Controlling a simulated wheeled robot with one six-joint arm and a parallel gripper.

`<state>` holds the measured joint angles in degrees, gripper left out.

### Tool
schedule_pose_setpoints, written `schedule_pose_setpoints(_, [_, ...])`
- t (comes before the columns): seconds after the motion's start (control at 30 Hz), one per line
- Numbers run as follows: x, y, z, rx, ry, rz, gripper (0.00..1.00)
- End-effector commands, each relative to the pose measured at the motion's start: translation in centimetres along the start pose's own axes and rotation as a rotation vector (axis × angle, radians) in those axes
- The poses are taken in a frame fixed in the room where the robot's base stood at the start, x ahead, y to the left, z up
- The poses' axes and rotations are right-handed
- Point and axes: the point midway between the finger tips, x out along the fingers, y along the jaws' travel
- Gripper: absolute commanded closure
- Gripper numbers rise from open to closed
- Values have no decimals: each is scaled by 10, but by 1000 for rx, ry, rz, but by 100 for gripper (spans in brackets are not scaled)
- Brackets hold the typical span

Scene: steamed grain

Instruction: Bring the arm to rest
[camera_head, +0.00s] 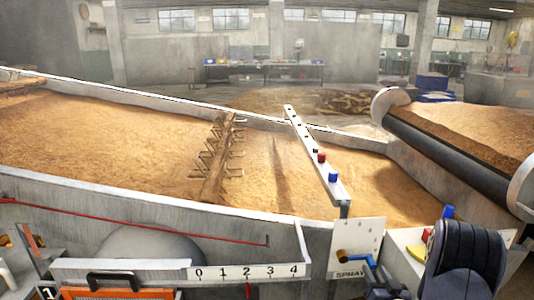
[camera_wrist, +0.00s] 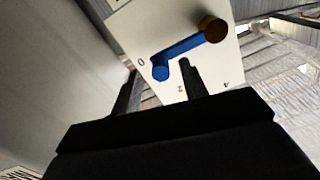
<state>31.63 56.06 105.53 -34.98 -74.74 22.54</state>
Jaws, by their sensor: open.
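My gripper (camera_wrist: 158,88) is open in the wrist view, with two dark fingers apart and nothing held between them. A blue lever (camera_wrist: 185,55) with a brass-coloured pivot lies just beyond the fingertips, its free end in line with the gap. Whether a finger touches it cannot be told. The lever sits on a white panel (camera_wrist: 130,22) marked 0, 2 and 4. In the head view the panel marked SPRAY (camera_head: 362,233) carries the blue lever (camera_head: 355,258) at the lower right.
A long trough of brown grain (camera_head: 100,135) fills the left and middle, crossed by a toothed bar (camera_head: 215,160) and a pale beam (camera_head: 310,145) with coloured blocks. A 0–4 scale (camera_head: 248,272) and black handle (camera_head: 117,281) are in front.

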Motion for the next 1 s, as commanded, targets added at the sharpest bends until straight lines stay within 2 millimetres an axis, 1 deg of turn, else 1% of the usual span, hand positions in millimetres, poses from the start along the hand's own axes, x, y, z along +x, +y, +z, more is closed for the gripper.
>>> schedule_pose_setpoints(0.03, [11, -1, 1, -3, 2, -4, 59])
schedule_pose_setpoints(0.13, [30, -1, 1, -1, 2, -3, 59])
schedule_pose_setpoints(0.2, [27, -2, -8, -53, 0, 1, 59])
schedule_pose_setpoints(0.33, [26, -3, -12, -124, 0, 1, 59])
schedule_pose_setpoints(0.5, [26, -4, -14, -173, 0, 0, 59])
schedule_pose_setpoints(1.0, [26, -4, -11, -167, 0, 0, 59])
